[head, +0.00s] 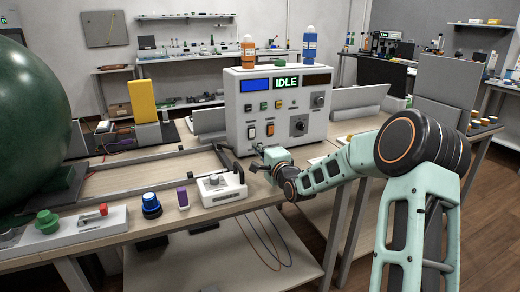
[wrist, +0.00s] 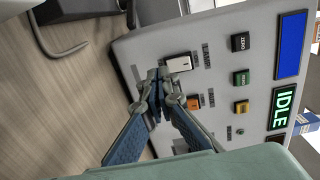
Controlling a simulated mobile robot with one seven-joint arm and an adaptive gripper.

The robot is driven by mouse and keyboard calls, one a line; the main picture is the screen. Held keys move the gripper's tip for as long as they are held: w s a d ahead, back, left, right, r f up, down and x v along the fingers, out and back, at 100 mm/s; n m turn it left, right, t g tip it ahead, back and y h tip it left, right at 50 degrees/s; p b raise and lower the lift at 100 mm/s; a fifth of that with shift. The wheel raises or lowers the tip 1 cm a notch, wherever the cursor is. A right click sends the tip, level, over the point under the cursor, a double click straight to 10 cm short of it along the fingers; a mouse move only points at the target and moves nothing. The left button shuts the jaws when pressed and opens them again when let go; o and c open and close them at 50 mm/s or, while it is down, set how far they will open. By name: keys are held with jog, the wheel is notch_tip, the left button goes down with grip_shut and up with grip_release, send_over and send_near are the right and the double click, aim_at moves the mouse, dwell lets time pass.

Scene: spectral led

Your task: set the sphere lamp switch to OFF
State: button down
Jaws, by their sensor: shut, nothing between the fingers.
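A grey control box (head: 238,108) stands on the bench with an IDLE display. A white rocker switch (head: 251,132) sits low on its left face, also seen in the wrist view (wrist: 180,64); a label beside it seems to read LAMP, but its ON/OFF position is unclear. An orange rocker (head: 270,129) is to its right, and shows in the wrist view (wrist: 193,102). My gripper (head: 258,149) is shut and empty in front of the panel's lower left. In the wrist view its fingertips (wrist: 160,75) lie right beside the white rocker; I cannot tell whether they touch.
A large dark green sphere (head: 30,115) stands at the left. A white knob box (head: 221,188), a blue button (head: 151,205) and a purple-topped block (head: 182,198) sit along the bench's front edge. A grey frame (head: 150,158) lies left of the control box.

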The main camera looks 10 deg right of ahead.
jog(key=v, duration=0.3)
jog(key=f+p+v, duration=0.1)
jog(key=v, duration=0.2)
jog(key=f+p+v, duration=0.1)
jog(key=v, duration=0.2)
jog(key=shift+s+d+f, duration=0.1)
jog(key=shift+s+f, duration=0.05)
jog(key=shift+s, duration=0.25)
